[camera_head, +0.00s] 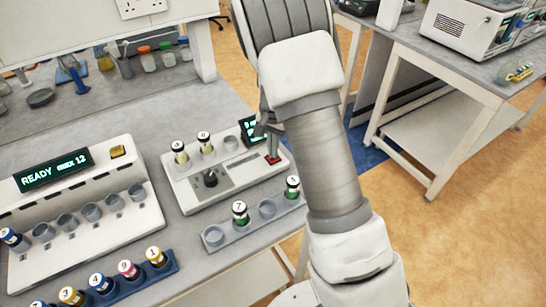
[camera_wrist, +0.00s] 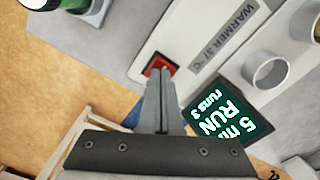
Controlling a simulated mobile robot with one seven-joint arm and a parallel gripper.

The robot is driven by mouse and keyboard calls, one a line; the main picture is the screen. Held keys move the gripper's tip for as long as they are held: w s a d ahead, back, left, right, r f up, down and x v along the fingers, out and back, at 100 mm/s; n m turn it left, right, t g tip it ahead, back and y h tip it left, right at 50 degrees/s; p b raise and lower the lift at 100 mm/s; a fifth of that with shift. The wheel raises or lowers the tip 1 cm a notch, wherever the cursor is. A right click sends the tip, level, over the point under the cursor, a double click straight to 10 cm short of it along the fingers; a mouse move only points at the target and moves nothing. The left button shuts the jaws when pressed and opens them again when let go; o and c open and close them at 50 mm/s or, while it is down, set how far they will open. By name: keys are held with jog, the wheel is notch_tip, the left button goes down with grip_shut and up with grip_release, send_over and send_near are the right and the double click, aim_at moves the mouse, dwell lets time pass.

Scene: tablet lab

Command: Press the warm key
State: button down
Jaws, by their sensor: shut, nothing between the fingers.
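The warmer (camera_head: 222,185) is a pale box labelled "WARMER 37 °C" in the wrist view (camera_wrist: 190,50). Its red key (camera_head: 273,159) is at its right end and also shows in the wrist view (camera_wrist: 163,65). My gripper (camera_wrist: 157,73) is shut and empty, its fingertips over the red key and hiding part of it. I cannot tell whether they touch it. The warmer's display (camera_wrist: 226,112) reads "5 min RUN runs 3". In the head view my arm partly hides the gripper and this display (camera_head: 250,131).
Two capped vials (camera_head: 180,152) stand in the warmer, beside a black knob (camera_head: 210,178). A grey rack (camera_head: 232,236) with green-bottomed vials lies in front. A machine reading "READY max 12" (camera_head: 54,170) is at left, with a blue rack (camera_head: 128,287) before it.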

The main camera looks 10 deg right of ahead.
jog(key=shift+r+p, duration=1.25)
jog(key=shift+r, duration=0.65)
notch_tip(320, 180, up, 8)
jog(key=p, duration=0.5)
jog(key=shift+p, duration=0.3)
